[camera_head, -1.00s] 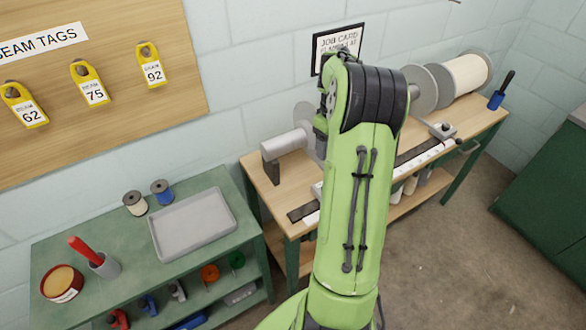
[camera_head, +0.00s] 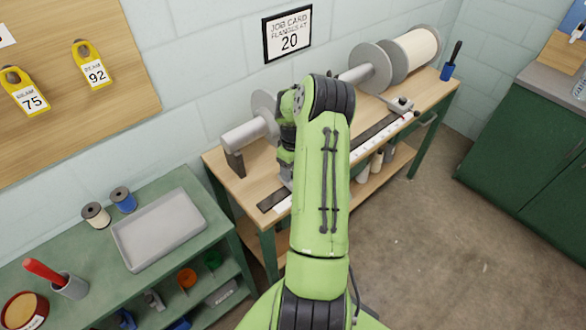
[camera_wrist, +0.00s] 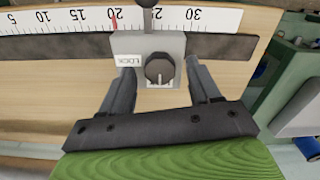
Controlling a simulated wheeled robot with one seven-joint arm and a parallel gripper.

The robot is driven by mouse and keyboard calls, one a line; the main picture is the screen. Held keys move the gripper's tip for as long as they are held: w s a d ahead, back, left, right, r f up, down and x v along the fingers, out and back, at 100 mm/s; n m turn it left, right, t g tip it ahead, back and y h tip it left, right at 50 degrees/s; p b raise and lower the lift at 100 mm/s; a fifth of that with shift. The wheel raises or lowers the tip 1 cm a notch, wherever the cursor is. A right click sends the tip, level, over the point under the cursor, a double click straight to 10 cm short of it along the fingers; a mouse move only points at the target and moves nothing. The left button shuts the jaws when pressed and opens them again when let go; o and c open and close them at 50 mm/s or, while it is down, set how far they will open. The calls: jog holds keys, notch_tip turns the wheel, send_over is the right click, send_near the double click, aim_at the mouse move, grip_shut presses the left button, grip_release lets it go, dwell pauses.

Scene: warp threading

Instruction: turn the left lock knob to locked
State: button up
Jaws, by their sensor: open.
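The left lock knob (camera_wrist: 159,69) is a dark round knob with a pale pointer line, on a grey block (camera_wrist: 177,46) in the wrist view. Its pointer line faces the near side, toward my gripper's palm. A white label reading LOCK (camera_wrist: 128,61) is on the block, left of the knob. My gripper (camera_wrist: 160,75) is open, with one finger on each side of the knob; I cannot tell whether either touches it. In the head view my arm hides the knob and most of the gripper.
A ruler (camera_wrist: 60,20) with a red mark near 20 runs behind the block, above a dark rail (camera_wrist: 60,48). The wooden bench (camera_head: 222,167) carries a beam with flanges (camera_head: 370,68). A job card (camera_head: 288,33) reads 20. A grey tray (camera_head: 158,228) sits on the green cart.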

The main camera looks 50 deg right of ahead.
jog(key=c, duration=1)
jog(key=shift+c, duration=0.2)
jog(key=shift+m, duration=0.4)
jog(key=m, duration=0.3)
jog(key=shift+m+b, duration=0.4)
jog(key=m, duration=0.4)
jog(key=shift+d+b, duration=0.1)
jog(key=shift+b, duration=0.2)
jog(key=m, duration=0.5)
jog(key=shift+b, duration=0.3)
jog(key=shift+s+m, duration=0.1)
jog(key=shift+m, duration=2.1)
